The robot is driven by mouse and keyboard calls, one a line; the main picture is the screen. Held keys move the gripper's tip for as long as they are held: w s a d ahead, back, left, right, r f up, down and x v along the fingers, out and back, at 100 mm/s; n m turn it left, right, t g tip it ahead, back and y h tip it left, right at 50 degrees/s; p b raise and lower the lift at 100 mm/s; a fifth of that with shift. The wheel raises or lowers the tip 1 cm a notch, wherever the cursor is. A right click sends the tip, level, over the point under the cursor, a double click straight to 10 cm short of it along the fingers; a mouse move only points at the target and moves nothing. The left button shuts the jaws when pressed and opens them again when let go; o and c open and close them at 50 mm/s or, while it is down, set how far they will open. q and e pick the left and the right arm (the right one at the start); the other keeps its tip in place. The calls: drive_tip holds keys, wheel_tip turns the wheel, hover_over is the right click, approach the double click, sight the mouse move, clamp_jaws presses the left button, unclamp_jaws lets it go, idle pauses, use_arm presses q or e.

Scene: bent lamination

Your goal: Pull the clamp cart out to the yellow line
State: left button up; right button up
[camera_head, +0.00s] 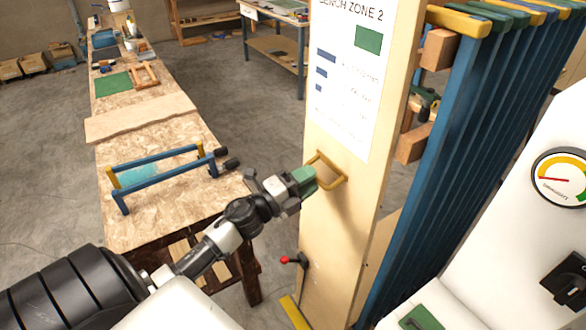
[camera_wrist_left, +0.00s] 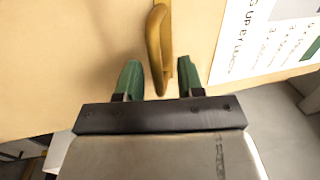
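The clamp cart has a tall pale wooden end panel (camera_head: 335,220) with a yellow handle (camera_head: 333,172). Behind the panel, a row of blue clamps (camera_head: 455,150) stands upright in it. My left gripper (camera_head: 309,181) is at the handle. In the left wrist view, its green fingers (camera_wrist_left: 159,82) are apart, one on each side of the handle (camera_wrist_left: 158,50), with gaps visible. A yellow strip (camera_head: 294,312) lies low at the foot of the panel; most of it is hidden. My right gripper is not in view.
A red-knobbed lever (camera_head: 290,260) sticks out low on the panel. A long workbench (camera_head: 140,210) at left carries a blue clamp frame (camera_head: 165,172) and a curved board (camera_head: 140,118). A white machine with a gauge (camera_head: 560,178) stands at right. Grey floor is open at far left.

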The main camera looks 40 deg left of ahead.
use_arm(q)
drive_tip(key=b+v, duration=0.3)
drive_tip(key=v, duration=0.7)
drive_tip(key=shift+s+a+b, duration=0.15)
drive_tip(key=shift+s+b, duration=0.15)
drive_tip(key=shift+r, duration=0.1)
